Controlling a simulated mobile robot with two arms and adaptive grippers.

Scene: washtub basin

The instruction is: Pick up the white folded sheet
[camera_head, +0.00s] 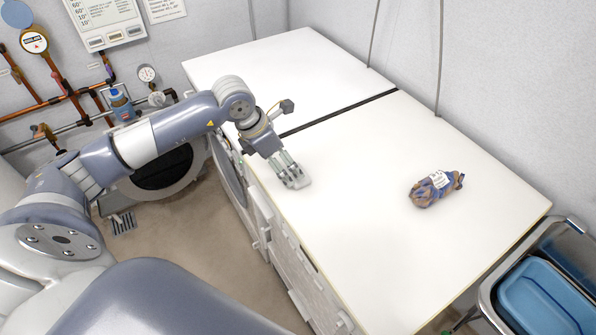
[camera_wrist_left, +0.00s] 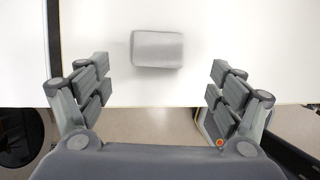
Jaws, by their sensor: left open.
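The white folded sheet (camera_wrist_left: 157,49) is a small pale rectangular block lying flat on the white worktop, ahead of and between the fingers in the left wrist view. In the head view a pale edge of it (camera_head: 304,183) shows beside my fingertips, and the rest is hidden behind them. My left gripper (camera_head: 291,176) points down over the worktop near its front edge. In the wrist view the left gripper (camera_wrist_left: 157,80) has its fingers spread wide, with nothing between the fingertips. My right gripper is not in view.
The white worktop (camera_head: 390,250) has a dark seam across it and is mostly clear. A brown and blue packaged item (camera_head: 436,188) lies to the right. A blue basin (camera_head: 545,298) stands beyond the right edge. Pipes and a gauge (camera_head: 34,42) are on the left wall.

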